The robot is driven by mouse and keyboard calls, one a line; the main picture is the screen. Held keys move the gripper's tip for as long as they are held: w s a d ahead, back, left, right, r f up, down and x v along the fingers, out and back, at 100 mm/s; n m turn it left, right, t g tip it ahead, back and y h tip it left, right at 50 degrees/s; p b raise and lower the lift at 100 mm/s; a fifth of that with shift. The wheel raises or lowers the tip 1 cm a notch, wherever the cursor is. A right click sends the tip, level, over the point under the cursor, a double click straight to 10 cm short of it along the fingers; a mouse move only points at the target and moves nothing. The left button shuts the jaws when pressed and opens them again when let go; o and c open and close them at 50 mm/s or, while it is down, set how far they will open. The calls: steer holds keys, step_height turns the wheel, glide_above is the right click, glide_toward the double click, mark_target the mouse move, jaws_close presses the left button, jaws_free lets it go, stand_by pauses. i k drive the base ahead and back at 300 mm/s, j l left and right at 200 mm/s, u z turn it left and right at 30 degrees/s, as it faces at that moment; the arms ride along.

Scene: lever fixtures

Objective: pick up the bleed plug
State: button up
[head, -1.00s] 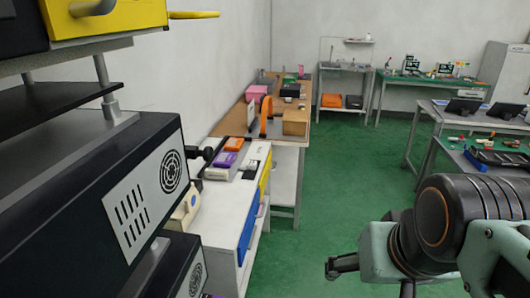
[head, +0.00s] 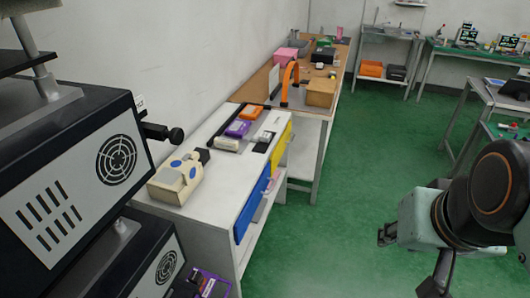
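I cannot pick out a bleed plug for certain in the head view. A cream block with blue round pads (head: 176,180) sits on the near end of the white bench. A black knob (head: 174,135) juts out to the right beside the dark instrument. My arm fills the right edge, with a dark joint and a pale green housing. A small dark end piece (head: 387,234) at its left may be part of my gripper, over the green floor and apart from the benches. Its fingers cannot be made out.
The white bench (head: 215,190) holds purple, orange and white boxes (head: 238,128). A dark instrument with a vented panel (head: 75,180) blocks the left. A wooden bench (head: 308,107) with an orange arch stands behind. Green floor (head: 345,190) is clear in the middle.

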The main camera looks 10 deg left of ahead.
mark_target(197, 277)
steer(key=i+l+u, duration=0.5)
steer(key=k+u, duration=0.1)
steer(key=u, duration=1.15)
